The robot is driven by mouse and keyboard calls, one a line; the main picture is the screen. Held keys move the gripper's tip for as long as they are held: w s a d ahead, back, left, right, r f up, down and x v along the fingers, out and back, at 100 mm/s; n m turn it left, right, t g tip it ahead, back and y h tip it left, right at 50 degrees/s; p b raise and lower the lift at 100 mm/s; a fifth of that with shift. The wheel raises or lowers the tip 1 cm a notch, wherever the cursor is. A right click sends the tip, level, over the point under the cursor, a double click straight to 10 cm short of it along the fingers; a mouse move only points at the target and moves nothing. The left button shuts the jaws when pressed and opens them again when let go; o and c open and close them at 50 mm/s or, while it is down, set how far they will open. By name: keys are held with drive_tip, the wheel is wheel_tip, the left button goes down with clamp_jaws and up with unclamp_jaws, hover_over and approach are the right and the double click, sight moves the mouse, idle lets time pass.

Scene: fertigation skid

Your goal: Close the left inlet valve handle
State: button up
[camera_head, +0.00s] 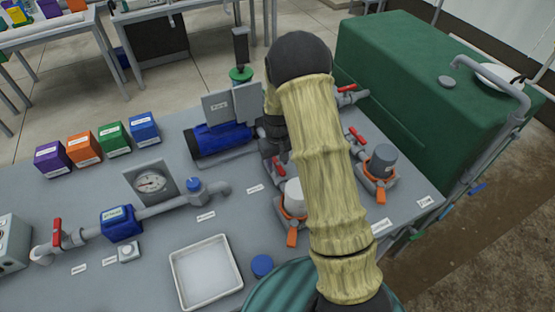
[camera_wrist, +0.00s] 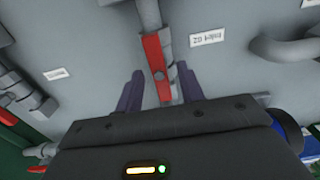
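In the wrist view, a red valve handle (camera_wrist: 157,66) lies roughly along its grey pipe, with a round pivot at its middle. My gripper (camera_wrist: 160,92) is open, its two purple fingers standing on either side of the handle with gaps to it. A white label (camera_wrist: 207,38), upside down here, sits beside the valve. In the head view my arm hides the gripper. A red handle (camera_head: 279,167) shows at the left edge of my arm and seems to be the same one; another red handle (camera_head: 356,135) stands right of the arm.
A blue pump motor (camera_head: 222,139) lies left of the arm, and a green tank (camera_head: 440,85) stands at the right. Grey and white filter housings with orange parts flank my arm. A white tray (camera_head: 238,285) sits at the bench front. Another red handle (camera_wrist: 7,116) shows at the wrist view's left edge.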

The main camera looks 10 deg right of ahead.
clamp_jaws()
drive_tip(key=shift+m, duration=0.4)
drive_tip(key=m, duration=0.3)
drive_tip(key=shift+m+p, duration=0.3)
drive_tip(key=shift+p, duration=0.05)
drive_tip(key=m+p, duration=0.1)
drive_tip(key=m, duration=0.3)
drive_tip(key=shift+m, duration=0.3)
drive_tip(key=m+p, duration=0.1)
drive_tip(key=m, duration=0.3)
drive_tip(key=shift+s+r+m, duration=0.1)
drive_tip(key=shift+m, duration=0.2)
drive_tip(key=m+p, duration=0.2)
drive_tip(key=m, duration=0.2)
drive_tip(key=shift+m, duration=0.3)
